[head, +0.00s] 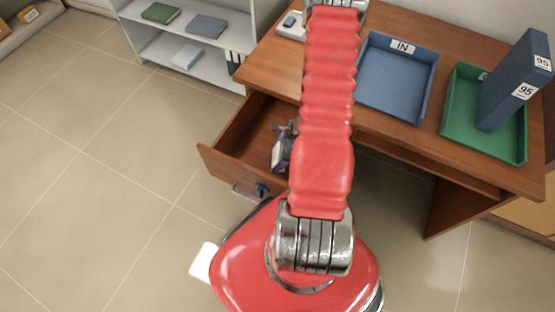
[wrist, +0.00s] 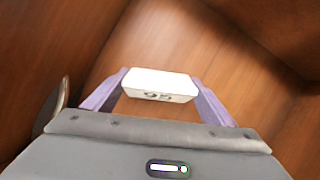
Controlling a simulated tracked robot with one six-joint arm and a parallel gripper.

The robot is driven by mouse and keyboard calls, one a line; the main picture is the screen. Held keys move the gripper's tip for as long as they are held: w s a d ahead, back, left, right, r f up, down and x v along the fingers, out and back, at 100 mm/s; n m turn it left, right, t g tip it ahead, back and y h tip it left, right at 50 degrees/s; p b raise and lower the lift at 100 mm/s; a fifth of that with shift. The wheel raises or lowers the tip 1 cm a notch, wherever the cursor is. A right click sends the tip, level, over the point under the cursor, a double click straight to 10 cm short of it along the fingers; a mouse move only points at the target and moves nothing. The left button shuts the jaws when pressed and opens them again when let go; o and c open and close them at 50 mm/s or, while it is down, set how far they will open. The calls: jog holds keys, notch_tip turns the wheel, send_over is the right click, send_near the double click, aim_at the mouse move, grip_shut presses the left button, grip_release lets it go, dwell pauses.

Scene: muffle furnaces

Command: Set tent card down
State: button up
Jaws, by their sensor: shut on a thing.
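Brown wooden walls and a wooden floor surround the card there. In the head view, my gripper (head: 280,150) is at the open desk drawer (head: 226,172), partly hidden behind my red arm. I cannot make out the card in that view. Whether the card touches the drawer floor cannot be told.
On the desk (head: 277,57) stand a blue tray (head: 398,102) labelled IN and a green tray (head: 462,140) holding a blue binder (head: 510,85) marked 95. A grey shelf (head: 150,45) with books stands at the back left. The tiled floor at left is clear.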

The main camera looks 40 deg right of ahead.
jog(key=shift+f, duration=1.8)
jog(key=o, duration=1.1)
jog(key=shift+v, duration=6)
